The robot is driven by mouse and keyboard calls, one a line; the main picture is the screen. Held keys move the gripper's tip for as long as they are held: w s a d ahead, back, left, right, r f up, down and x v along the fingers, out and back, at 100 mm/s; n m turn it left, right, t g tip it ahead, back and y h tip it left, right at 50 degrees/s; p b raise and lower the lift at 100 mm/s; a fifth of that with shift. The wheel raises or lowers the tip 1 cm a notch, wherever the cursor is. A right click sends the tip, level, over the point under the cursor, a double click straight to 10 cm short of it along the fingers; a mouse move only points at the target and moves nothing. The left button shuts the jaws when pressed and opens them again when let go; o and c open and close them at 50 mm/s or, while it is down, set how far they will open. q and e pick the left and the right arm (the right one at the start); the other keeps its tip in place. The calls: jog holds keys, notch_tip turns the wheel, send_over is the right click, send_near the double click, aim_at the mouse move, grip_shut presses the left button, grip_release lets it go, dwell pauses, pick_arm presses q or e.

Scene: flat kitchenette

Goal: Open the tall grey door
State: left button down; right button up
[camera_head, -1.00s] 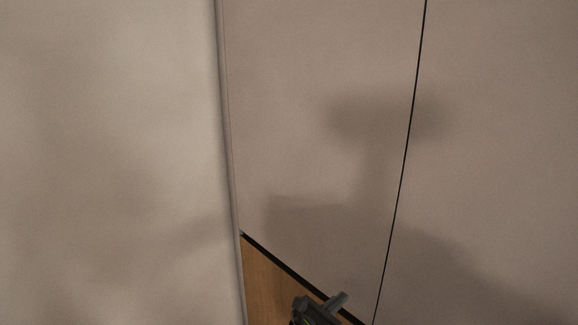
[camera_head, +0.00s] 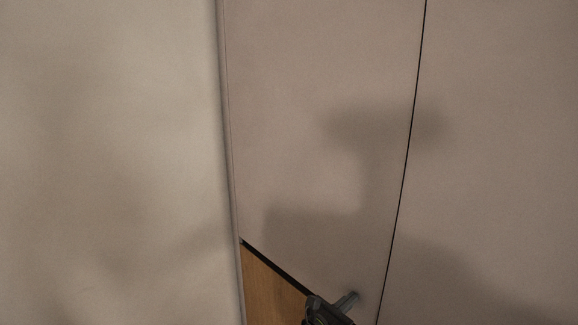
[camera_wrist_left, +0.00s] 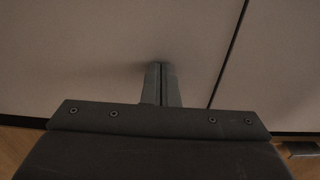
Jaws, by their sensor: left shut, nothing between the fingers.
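Tall flat grey door panels fill the middle and right of the head view. The grey door panel in the middle (camera_head: 310,120) meets the panel on the right (camera_head: 500,150) along a thin dark seam. Both look flush, and I see no handle. My left gripper (camera_head: 352,298) is at the bottom of the head view, low in front of the middle panel, left of the seam. In the left wrist view its fingers (camera_wrist_left: 161,82) are shut and empty, pointing at the panel; whether the tips touch it I cannot tell. My right gripper is out of view.
A pale upright surface (camera_head: 105,150) stands close on the left, its edge running top to bottom. Wooden floor (camera_head: 265,290) shows between it and the dark lower edge of the middle panel. A soft shadow lies across the panels.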

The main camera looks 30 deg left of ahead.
pick_arm(q)
jog(key=p+v, duration=0.2)
jog(key=v, duration=1.2)
jog(key=shift+w, duration=0.1)
dwell(0.9)
